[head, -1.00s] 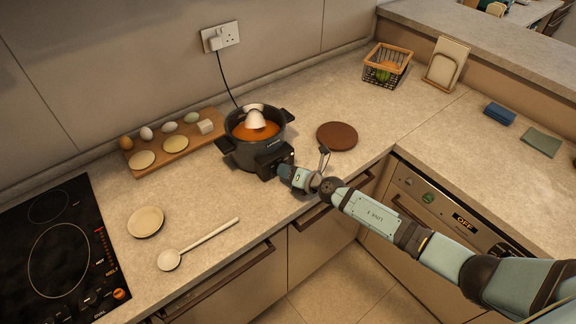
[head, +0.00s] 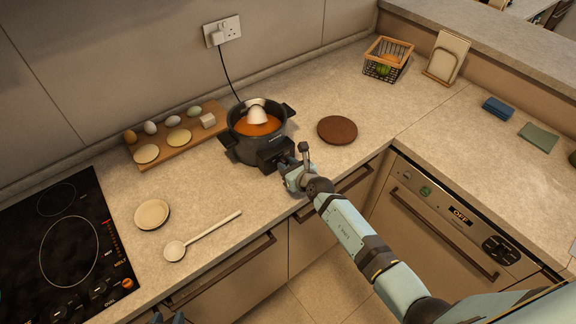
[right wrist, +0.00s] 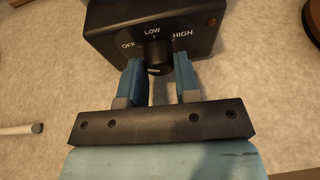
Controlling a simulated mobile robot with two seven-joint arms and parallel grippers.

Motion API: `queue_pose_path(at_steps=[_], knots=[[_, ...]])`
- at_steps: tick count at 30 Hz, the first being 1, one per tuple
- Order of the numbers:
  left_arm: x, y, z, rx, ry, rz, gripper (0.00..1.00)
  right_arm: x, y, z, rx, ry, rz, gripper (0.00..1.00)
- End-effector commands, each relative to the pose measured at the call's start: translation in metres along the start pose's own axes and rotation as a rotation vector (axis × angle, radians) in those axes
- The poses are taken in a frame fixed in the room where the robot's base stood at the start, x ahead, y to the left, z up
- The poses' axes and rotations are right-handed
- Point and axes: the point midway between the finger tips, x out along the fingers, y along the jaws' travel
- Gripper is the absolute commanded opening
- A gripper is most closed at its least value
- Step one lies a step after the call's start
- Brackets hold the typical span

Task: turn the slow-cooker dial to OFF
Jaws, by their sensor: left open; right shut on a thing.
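The slow cooker (head: 244,147) is a dark pot of orange soup with a white ladle-like piece in it, near the counter's middle. Its black control box (head: 275,154) faces the front edge. In the right wrist view the dial (right wrist: 157,54) sits under the labels OFF at left, LOW at top and HIGH at right; I cannot tell which one it points to. My right gripper (right wrist: 158,82) is shut on the dial, one blue finger on each side; it also shows in the head view (head: 288,170). Only a tip of my left gripper (head: 178,318) shows at the bottom edge; it is open.
A board of eggs and pale discs (head: 178,139) lies left of the cooker. A spoon (head: 203,237), a small plate (head: 152,214) and a black hob (head: 66,250) are nearer left. A brown round mat (head: 337,130) lies to the right. A cord runs to the wall socket.

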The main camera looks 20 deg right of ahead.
Motion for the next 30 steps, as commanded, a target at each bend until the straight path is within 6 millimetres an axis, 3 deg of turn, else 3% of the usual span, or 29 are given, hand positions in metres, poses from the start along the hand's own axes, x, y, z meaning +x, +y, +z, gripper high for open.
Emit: queue_pose_path(at_steps=[20, 21, 24, 30], knots=[[-0.0039, 0.0016, 0.0036, 0.000, -0.006, 0.002, 0.43, 0.0000, 0.0002, 0.0005, -0.061, -0.005, -0.021, 0.06], [-0.0038, 0.0016, 0.0039, 0.000, -0.007, 0.003, 0.43, 0.0000, 0.0002, 0.0005, -0.061, -0.005, -0.021, 0.34], [-0.0036, 0.0017, 0.0046, 0.000, -0.008, 0.003, 0.43, 0.0000, 0.0002, 0.0005, -0.060, -0.005, -0.021, 0.55], [-0.0034, 0.0017, 0.0054, 0.000, -0.010, 0.003, 0.43, 0.0000, 0.0003, 0.0004, -0.060, -0.005, -0.020, 0.55]])
